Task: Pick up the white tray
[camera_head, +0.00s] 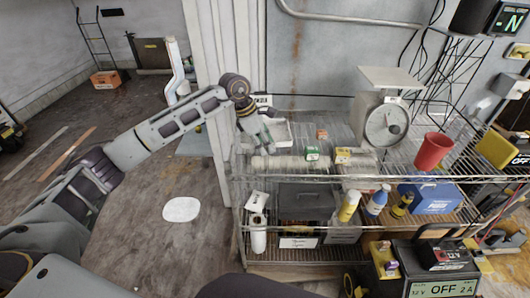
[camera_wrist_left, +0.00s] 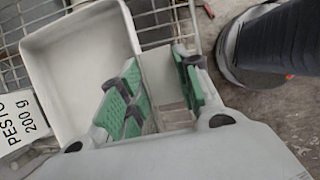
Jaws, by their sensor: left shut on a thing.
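The white tray (camera_head: 281,134) is a shallow rectangular dish at the left end of the wire rack's top shelf. My left gripper (camera_head: 262,132) reaches down at its left side. In the left wrist view the tray (camera_wrist_left: 80,62) fills the upper left, and the green-padded fingers (camera_wrist_left: 158,95) are at its near right side, closed on its rim. The exact contact is partly hidden by the fingers. I cannot tell whether the tray is lifted off the shelf. My right gripper is not in view.
The wire rack (camera_head: 300,172) also holds a scale (camera_head: 386,122), a red cup (camera_head: 433,151), small boxes and bottles. A label reading PESTO 200 g (camera_wrist_left: 18,125) is beside the tray. A white door frame (camera_head: 212,100) stands close behind my left arm. Floor at left is mostly open.

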